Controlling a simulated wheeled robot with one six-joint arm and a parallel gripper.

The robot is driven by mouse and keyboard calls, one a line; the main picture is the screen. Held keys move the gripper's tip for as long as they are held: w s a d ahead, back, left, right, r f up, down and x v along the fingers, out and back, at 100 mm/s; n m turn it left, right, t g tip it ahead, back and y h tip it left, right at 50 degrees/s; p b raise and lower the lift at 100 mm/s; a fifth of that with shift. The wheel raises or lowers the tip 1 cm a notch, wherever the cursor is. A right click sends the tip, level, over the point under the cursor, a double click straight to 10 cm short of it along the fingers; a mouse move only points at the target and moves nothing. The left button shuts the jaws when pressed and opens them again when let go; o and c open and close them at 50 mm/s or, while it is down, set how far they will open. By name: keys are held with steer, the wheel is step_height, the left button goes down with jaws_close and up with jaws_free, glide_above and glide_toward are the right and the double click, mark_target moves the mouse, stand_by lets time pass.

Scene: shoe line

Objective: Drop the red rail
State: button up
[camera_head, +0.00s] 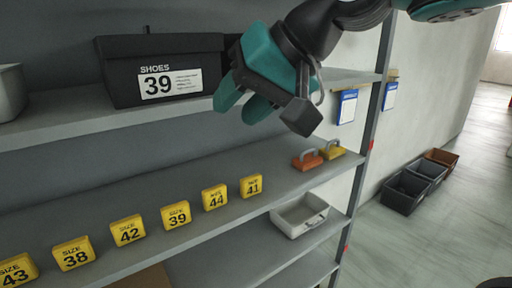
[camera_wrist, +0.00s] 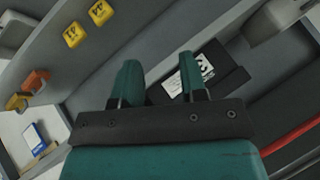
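My gripper (camera_head: 243,104) is up in front of the shelf rack, just right of the black shoe box marked 39. In the wrist view its two teal fingers (camera_wrist: 160,76) stand apart, with nothing held between them. A thin red strip (camera_wrist: 298,143) runs slantwise at the lower right of the wrist view, apart from the fingers; I cannot tell whether it is the red rail. In the head view only small red marks show on the rack's post (camera_head: 370,146).
The black shoe box (camera_head: 112,75) stands on the upper shelf. Several yellow size blocks (camera_head: 176,215) line the middle shelf. Orange (camera_head: 307,160) and yellow (camera_head: 332,150) handled pieces sit at its right end. A pale bin (camera_head: 287,226) is below. Dark crates (camera_head: 405,191) stand on the floor, right.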

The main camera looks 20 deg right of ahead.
steer(key=s+d+f+n+g, duration=0.1)
steer(key=s+f+n+g, duration=0.1)
steer(key=f, duration=0.3)
steer(key=shift+s+f+h, duration=0.35)
steer(key=shift+s+h, duration=0.05)
steer(key=shift+s, duration=0.25)
steer(key=shift+f, duration=0.1)
